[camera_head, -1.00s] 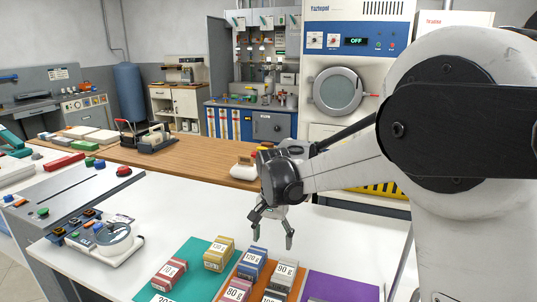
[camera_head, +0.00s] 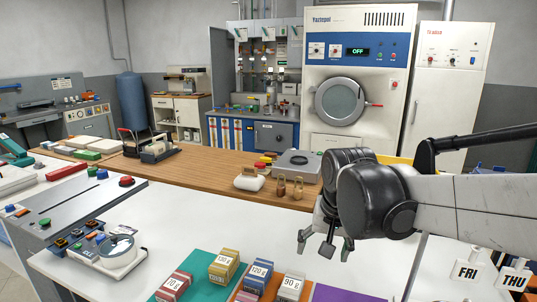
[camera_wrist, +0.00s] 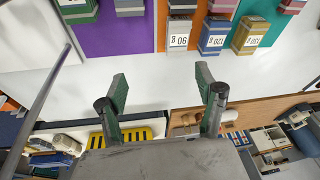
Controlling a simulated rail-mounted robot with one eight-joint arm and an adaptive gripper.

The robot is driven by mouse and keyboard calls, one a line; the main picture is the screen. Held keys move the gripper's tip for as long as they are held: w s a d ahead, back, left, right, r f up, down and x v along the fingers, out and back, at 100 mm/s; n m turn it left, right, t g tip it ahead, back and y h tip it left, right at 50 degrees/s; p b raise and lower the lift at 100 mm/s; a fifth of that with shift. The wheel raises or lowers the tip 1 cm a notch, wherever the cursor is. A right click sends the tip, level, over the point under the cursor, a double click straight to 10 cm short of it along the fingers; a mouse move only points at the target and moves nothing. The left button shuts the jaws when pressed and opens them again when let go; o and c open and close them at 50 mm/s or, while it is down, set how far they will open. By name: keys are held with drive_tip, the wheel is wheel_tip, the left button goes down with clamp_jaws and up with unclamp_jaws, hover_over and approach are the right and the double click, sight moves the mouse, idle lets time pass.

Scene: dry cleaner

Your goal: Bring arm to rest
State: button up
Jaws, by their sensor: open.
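My gripper (camera_head: 325,246) hangs above the white table at the right of centre in the head view. Its fingers are apart, with nothing between them. It also shows in the wrist view (camera_wrist: 162,92), with two green-padded fingers spread over bare white table top. My arm comes in from the right edge of the head view, with its forearm roughly level. The weight-marked blocks lie apart from the fingers.
Marked blocks, such as a yellow one (camera_head: 224,266) and a blue one (camera_head: 258,277), sit on coloured mats at the front. A wooden counter (camera_head: 205,178) lies behind. FRI (camera_head: 468,270) and THU (camera_head: 512,281) tags stand at right. The white table (camera_head: 180,222) is clear in its middle.

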drive_tip(key=s+d+n+t, duration=0.1)
drive_tip(key=s+d+t, duration=0.1)
drive_tip(key=s+d, duration=0.2)
drive_tip(key=s+d+f+n+t, duration=0.1)
drive_tip(key=s+d, duration=0.2)
drive_tip(key=s, duration=0.8)
drive_tip(key=shift+s+d+f+t+h, duration=0.15)
drive_tip(key=shift+s+d+t+h, duration=0.15)
drive_tip(key=shift+d+t, duration=0.1)
